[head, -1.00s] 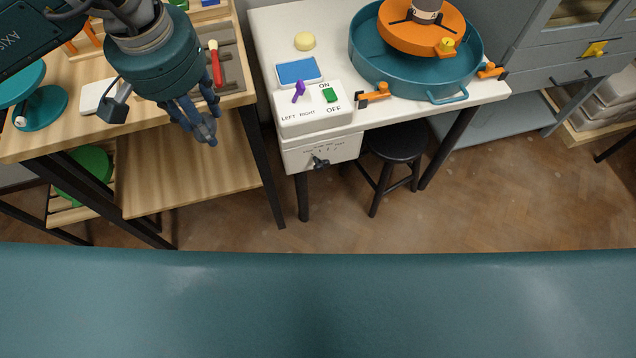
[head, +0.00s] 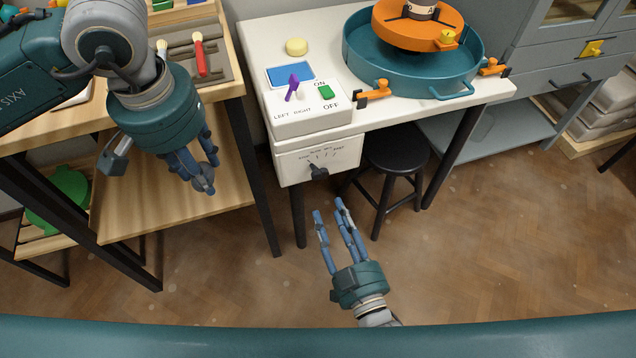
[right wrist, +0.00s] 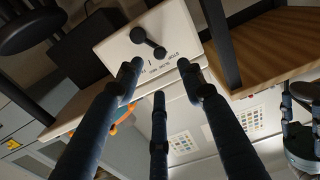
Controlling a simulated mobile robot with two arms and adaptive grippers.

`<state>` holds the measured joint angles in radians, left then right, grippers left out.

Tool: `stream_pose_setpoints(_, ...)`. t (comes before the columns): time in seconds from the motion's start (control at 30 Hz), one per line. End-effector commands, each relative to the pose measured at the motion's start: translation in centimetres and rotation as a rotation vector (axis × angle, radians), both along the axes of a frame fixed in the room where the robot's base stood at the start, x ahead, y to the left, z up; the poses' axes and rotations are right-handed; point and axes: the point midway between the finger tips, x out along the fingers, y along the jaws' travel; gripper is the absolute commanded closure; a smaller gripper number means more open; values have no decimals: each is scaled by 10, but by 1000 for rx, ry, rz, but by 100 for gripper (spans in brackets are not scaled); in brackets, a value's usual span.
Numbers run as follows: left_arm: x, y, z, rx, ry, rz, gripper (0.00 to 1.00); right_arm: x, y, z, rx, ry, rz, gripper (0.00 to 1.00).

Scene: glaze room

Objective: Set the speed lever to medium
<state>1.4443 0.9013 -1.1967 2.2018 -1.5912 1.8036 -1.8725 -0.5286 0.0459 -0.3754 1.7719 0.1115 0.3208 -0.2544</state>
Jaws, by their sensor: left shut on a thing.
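The black speed lever (head: 319,172) sits on the white front panel (head: 345,160) below the table edge, with small labels and tick marks above it too small to read surely. In the right wrist view the lever (right wrist: 148,43) shows as a dark bar with round ends, beyond my fingers. My right gripper (head: 331,208) is open and empty, fingers pointing up toward the panel, apart from the lever. My left gripper (head: 206,180) is shut on a small grey-blue thing, left of the panel; the fingers partly hide it.
The white box on top carries a purple lever (head: 292,87) and a green switch (head: 325,92). A teal basin (head: 400,80) with orange clamps stands on the table. A black stool (head: 392,150) stands under it. The floor in front is clear.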

Motion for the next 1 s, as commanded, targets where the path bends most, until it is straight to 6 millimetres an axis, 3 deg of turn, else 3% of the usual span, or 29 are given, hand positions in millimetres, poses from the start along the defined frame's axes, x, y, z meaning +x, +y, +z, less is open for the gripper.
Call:
stream_pose_setpoints(0.3, 0, 0, -8, 0, 0, 0, 85, 61, 20, -1, 1, -2, 0, 61)
stream_pose_setpoints(0.5, 0, 0, -12, 0, 0, 0, 85, 90, 29, -1, 0, 1, 1, 61)
stream_pose_setpoints(0.7, 0, 0, -13, 0, 0, 0, 85, 101, 33, -1, -1, 3, 1, 61)
stream_pose_setpoints(0.97, 0, 0, -13, 0, 0, 0, 85, 102, 33, -1, -1, 4, 1, 61)
stream_pose_setpoints(1.0, 0, 0, -13, 0, 0, 0, 85, 102, 33, -1, -1, 4, 1, 67)
